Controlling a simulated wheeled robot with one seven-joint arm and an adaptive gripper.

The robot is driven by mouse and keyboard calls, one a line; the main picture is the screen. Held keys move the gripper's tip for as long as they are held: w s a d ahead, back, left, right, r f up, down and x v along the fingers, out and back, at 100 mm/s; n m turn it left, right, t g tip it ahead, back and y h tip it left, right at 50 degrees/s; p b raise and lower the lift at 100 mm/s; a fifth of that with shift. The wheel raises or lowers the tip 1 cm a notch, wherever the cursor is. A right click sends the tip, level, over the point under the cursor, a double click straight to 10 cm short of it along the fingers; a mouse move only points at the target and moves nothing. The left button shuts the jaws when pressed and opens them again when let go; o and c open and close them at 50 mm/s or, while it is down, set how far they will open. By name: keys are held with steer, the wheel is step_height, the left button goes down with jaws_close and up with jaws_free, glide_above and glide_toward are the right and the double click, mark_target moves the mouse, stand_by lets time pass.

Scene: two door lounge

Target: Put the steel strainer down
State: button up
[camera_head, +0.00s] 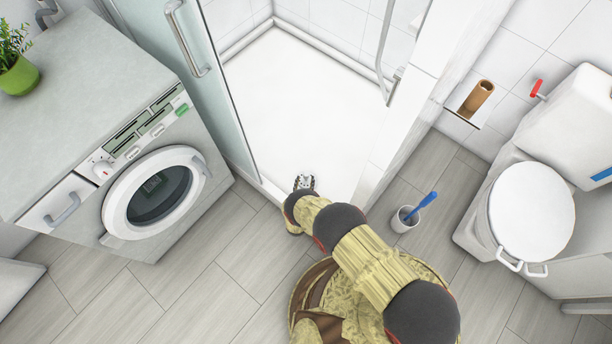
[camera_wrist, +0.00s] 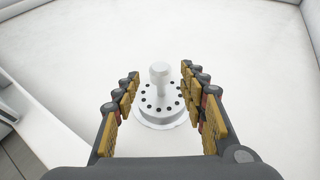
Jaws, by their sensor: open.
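The steel strainer (camera_wrist: 160,117) is a pale round disc with a ring of dark holes and an upright knob in its middle. In the wrist view it sits upright on the white shower floor (camera_wrist: 235,45). My gripper (camera_wrist: 160,74) is open, with one finger on each side of the strainer's knob and a visible gap on both sides. In the head view my gripper (camera_head: 305,181) is at the near edge of the shower floor (camera_head: 300,110); the strainer cannot be clearly told apart there.
A washing machine (camera_head: 75,185) stands left of the shower, with a potted plant (camera_head: 20,75) on top. A brush holder (camera_head: 405,219) with a blue brush is on the floor to the right, near the toilet (camera_head: 532,212). The shower's glass door (camera_head: 185,75) stands at left. The shower floor beyond is clear.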

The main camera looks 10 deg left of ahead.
steer(key=p+v, duration=0.2)
steer(key=v, duration=0.5)
steer(key=shift+s, duration=0.15)
stand_by(0.3)
